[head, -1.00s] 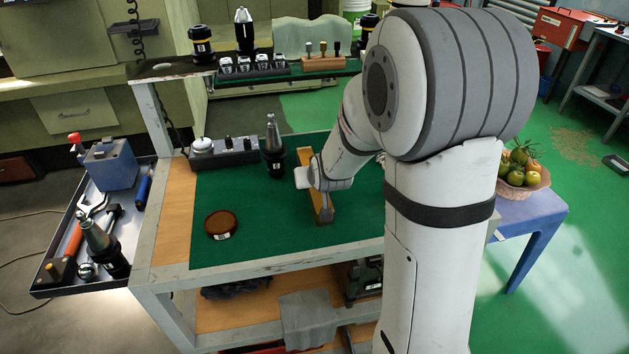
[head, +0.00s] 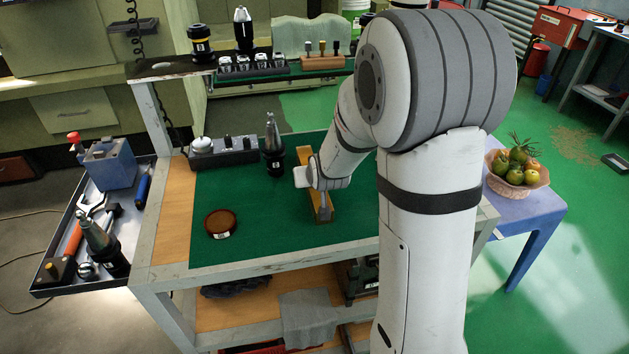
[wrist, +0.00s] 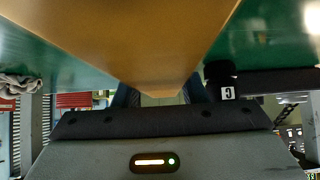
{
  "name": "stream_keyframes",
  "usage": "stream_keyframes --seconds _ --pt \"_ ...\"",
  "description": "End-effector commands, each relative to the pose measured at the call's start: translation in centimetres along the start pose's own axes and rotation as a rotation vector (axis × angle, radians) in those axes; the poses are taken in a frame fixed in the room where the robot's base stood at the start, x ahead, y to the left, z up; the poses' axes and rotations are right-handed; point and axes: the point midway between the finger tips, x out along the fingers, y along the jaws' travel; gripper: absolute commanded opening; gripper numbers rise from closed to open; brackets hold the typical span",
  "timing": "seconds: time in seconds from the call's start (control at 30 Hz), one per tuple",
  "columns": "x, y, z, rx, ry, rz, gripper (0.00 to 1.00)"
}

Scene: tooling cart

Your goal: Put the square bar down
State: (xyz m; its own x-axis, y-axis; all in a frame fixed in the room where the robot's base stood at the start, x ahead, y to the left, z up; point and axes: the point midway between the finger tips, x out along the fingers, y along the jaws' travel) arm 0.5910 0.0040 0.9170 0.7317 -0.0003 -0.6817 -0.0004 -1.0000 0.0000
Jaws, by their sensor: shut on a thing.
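The square bar (head: 318,204) is a long yellow-brown bar over the green mat (head: 260,215) of the cart, running away from me. My gripper (head: 323,212) is shut on the bar, partly hidden by my own wrist. In the wrist view the bar (wrist: 130,35) fills the upper middle, with green mat on both sides. I cannot tell from these views whether the bar's underside touches the mat or hangs just above it.
A dark tool holder (head: 273,148) stands close left of the bar's far end. A round brown dish (head: 220,223) lies on the mat to the left. A grey block (head: 223,157) with knobs is at the back left. The front middle mat is clear.

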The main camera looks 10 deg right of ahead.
Motion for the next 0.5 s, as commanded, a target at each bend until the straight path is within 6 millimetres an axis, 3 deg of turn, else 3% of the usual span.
stream_keyframes --seconds 0.2,0.5 --pt "0.0 -0.02 0.01 0.0 0.0 0.0 0.0" --pt "0.0 -0.04 0.01 0.0 0.0 -0.001 0.0"
